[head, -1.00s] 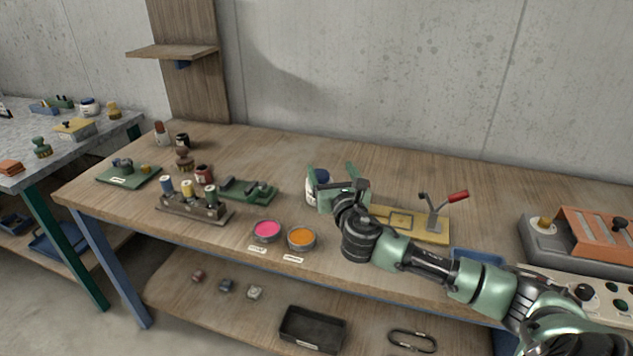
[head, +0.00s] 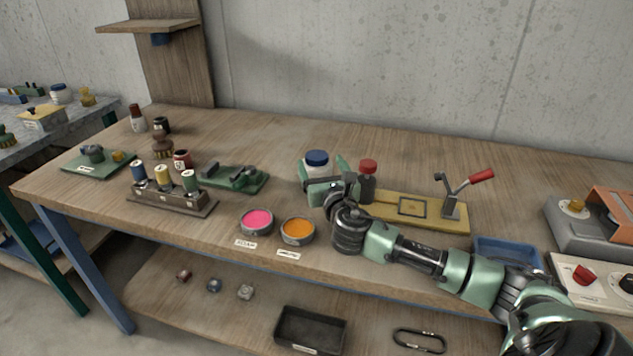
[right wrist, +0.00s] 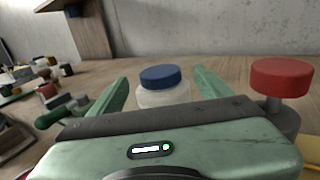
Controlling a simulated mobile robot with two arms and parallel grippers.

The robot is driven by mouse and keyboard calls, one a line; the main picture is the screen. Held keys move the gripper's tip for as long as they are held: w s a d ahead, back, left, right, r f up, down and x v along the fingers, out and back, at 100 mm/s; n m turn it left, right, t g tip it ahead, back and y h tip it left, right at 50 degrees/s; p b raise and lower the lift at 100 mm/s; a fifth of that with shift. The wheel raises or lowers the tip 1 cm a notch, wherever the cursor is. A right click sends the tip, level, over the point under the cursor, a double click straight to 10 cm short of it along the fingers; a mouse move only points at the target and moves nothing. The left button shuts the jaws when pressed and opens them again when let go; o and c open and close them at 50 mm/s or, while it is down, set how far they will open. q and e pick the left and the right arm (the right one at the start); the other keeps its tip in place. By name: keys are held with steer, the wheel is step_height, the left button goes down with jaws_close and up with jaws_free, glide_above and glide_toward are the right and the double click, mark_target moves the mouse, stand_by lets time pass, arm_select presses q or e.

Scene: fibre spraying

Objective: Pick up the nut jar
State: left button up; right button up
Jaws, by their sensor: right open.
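A pale jar with a blue lid (head: 317,158), the likely nut jar, stands upright on the wooden workbench. No label on it can be read. My right gripper (head: 322,174) is open and low behind its front side, with one green finger on each side of the jar. In the right wrist view the jar (right wrist: 162,90) stands between the spread fingertips (right wrist: 165,88), with gaps on both sides. Its lower part is hidden by the gripper body. My left gripper is not in view.
A green fixture (head: 236,179), a spool rack (head: 172,200) and pink (head: 257,221) and orange (head: 297,231) pots are left. Bench behind is clear.

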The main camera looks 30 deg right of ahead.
mark_target(315, 153)
steer(key=shift+x, duration=0.9)
steer(key=shift+f+x, duration=0.2)
steer(key=shift+x, duration=1.15)
steer(key=shift+f+x, duration=0.25)
steer(key=shift+x, duration=1.15)
steer(key=shift+r, duration=0.1)
steer(key=c, duration=1.6)
